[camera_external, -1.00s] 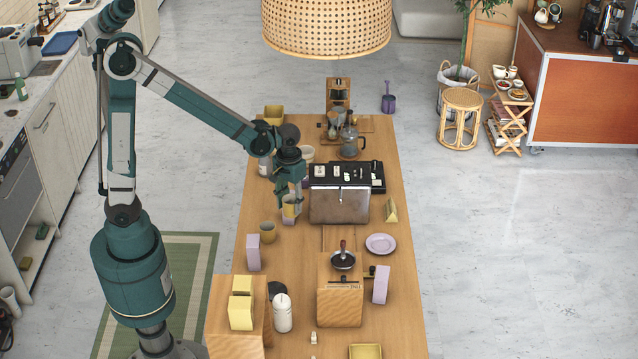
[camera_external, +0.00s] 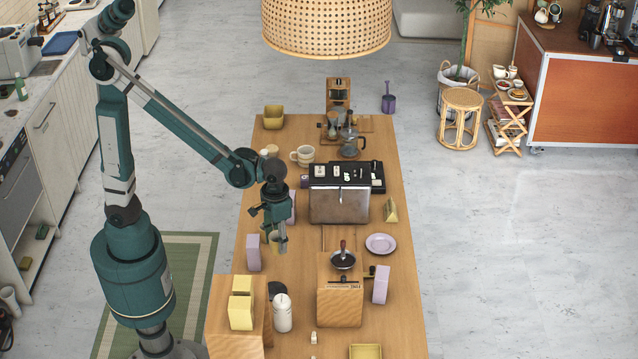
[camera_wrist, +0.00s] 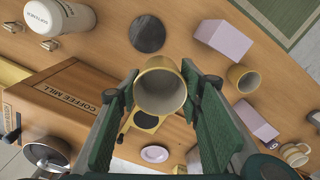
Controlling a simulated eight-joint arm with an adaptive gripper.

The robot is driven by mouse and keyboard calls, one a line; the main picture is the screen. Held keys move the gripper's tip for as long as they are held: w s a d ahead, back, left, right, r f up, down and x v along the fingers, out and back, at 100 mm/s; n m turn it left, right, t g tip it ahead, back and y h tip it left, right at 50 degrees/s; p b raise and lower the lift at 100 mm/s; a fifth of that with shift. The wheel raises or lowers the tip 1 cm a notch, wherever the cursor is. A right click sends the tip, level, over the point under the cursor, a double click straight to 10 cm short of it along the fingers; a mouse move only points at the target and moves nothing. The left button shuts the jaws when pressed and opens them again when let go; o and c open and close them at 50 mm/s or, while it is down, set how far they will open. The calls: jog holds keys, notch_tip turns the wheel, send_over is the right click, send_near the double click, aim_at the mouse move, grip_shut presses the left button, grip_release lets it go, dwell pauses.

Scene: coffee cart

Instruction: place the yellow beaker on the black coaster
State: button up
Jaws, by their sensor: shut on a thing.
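The yellow beaker (camera_wrist: 161,92) is held between the two green fingers of my gripper (camera_wrist: 162,84), with its open mouth facing the wrist camera. In the external view my gripper (camera_external: 279,242) is above the left side of the wooden table, and the beaker at its fingertips is partly covered. The black coaster (camera_wrist: 147,33) is a dark round disc on the table, bare and apart from the beaker. In the external view the coaster (camera_external: 277,288) lies nearer the camera than my gripper, partly covered by a white canister.
The white canister (camera_wrist: 60,17) stands beside the coaster. A purple box (camera_wrist: 223,40) is on its other side, near another yellowish cup (camera_wrist: 244,78) and a second purple box (camera_wrist: 254,123). The wooden coffee mill (camera_wrist: 72,97) stands nearby. Bare table surrounds the coaster.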

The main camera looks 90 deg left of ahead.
jog(key=s+d+m, duration=0.1)
jog(key=s+d, duration=0.1)
jog(key=d, duration=0.3)
send_over(274, 290)
jog(key=shift+f, duration=2.55)
jog(key=shift+f, duration=0.1)
jog(key=shift+f, duration=2.8)
jog(key=shift+f, duration=0.1)
jog(key=shift+f+b, duration=0.35)
jog(key=shift+f, duration=1.65)
jog(key=shift+f, duration=0.15)
jog(key=o, duration=1)
jog(key=shift+c, duration=0.2)
